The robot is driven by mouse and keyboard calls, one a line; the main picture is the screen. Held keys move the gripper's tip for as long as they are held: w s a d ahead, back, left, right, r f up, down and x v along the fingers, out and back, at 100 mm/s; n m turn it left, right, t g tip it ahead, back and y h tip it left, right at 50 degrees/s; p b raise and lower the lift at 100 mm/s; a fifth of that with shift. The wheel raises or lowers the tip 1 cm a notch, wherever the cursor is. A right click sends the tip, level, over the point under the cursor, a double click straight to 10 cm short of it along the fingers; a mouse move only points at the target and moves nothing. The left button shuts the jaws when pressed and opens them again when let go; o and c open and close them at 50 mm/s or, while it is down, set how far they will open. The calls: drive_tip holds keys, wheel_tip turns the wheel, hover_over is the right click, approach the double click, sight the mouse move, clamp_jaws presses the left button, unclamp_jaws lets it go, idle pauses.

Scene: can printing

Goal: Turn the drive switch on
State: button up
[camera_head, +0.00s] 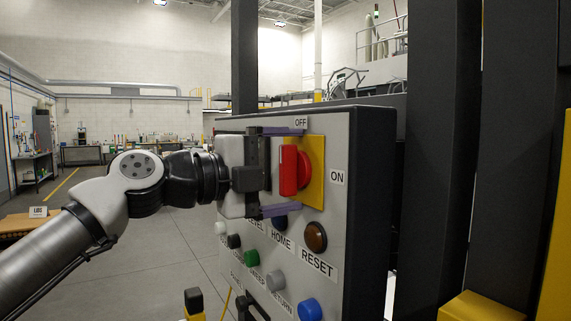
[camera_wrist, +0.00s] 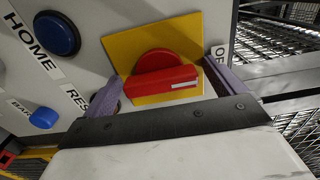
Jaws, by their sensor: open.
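The drive switch is a red rotary handle (camera_head: 291,171) on a yellow plate (camera_head: 317,172), on the front of a grey control panel. In the head view the handle stands upright, with the OFF label (camera_head: 300,123) above and the ON label (camera_head: 337,177) to the right. My gripper (camera_head: 296,171) is open in front of the switch, one purple finger above the handle and one below. In the wrist view the red handle (camera_wrist: 163,78) lies between the spread fingers, with gaps at both ends. Its white mark points toward the OFF label (camera_wrist: 217,54).
Below the switch are a brown RESET button (camera_head: 316,237), a blue button (camera_head: 310,309) and several other buttons. The lower finger is near the HOME and RESET labels. Dark posts stand right of the panel. Open floor lies to the left.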

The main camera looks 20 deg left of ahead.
drive_tip(key=shift+c, duration=0.2)
drive_tip(key=c, duration=0.9)
drive_tip(key=shift+c, duration=0.2)
drive_tip(key=shift+f+m+b, duration=0.1)
drive_tip(key=shift+m+b, duration=0.2)
drive_tip(key=m+b, duration=0.2)
drive_tip(key=m, duration=0.1)
drive_tip(key=shift+f+b, duration=0.1)
drive_tip(key=shift+b, duration=0.2)
drive_tip(key=m+b, duration=0.2)
drive_tip(key=m, duration=0.3)
drive_tip(key=m+b, duration=0.1)
drive_tip(key=m, duration=0.3)
drive_tip(key=shift+m+b, duration=0.3)
drive_tip(key=shift+b, duration=0.1)
drive_tip(key=m, duration=0.4)
drive_tip(key=shift+m+b, duration=0.3)
drive_tip(key=shift+b, duration=0.05)
